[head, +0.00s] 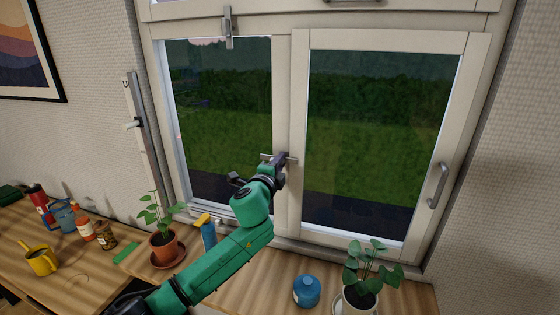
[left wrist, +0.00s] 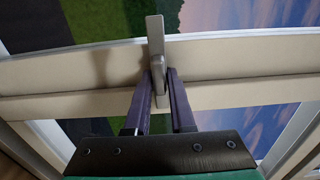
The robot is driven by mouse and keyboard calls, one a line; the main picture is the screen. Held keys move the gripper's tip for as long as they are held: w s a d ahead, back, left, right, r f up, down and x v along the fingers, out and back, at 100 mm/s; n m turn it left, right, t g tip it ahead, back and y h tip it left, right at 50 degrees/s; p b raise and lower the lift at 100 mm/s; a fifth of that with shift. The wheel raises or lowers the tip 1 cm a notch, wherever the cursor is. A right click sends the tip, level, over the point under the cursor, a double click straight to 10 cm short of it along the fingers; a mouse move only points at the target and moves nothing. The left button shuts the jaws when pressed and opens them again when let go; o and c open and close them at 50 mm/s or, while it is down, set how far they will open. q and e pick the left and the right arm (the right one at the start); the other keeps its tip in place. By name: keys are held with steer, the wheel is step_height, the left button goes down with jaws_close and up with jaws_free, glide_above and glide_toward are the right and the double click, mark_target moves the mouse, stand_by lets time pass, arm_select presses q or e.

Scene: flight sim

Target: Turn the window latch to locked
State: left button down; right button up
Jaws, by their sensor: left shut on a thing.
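The window latch (head: 290,158) is a grey metal handle on the pale middle post between the two window panes. In the head view it lies roughly level across the post, partly covered by my gripper. In the left wrist view the latch (left wrist: 156,40) is a flat grey lever standing out from the cream frame. My left gripper (head: 279,164) reaches up to the post. In the left wrist view its two dark fingers (left wrist: 158,76) stand on either side of the lever's lower part and are shut on it. My right gripper is in neither view.
A handle (head: 438,185) is on the right sash and a grey fitting (head: 228,28) is above the left pane. A potted plant (head: 163,245), spray bottle (head: 207,232), blue jar (head: 307,291) and another plant (head: 360,288) stand on the wooden counter below my arm.

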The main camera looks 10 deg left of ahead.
arm_select(q)
steer(key=shift+f, duration=0.15)
stand_by(0.3)
steer(key=c, duration=1.1)
jaws_free()
steer(key=shift+s, duration=0.1)
steer(key=s+b, duration=0.1)
steer(key=s, duration=0.3)
steer(key=s+b, duration=0.1)
steer(key=s, duration=0.4)
steer(key=s+a+b, duration=0.1)
steer(key=s+b, duration=0.1)
steer(key=s, duration=0.3)
steer(key=shift+s, duration=0.2)
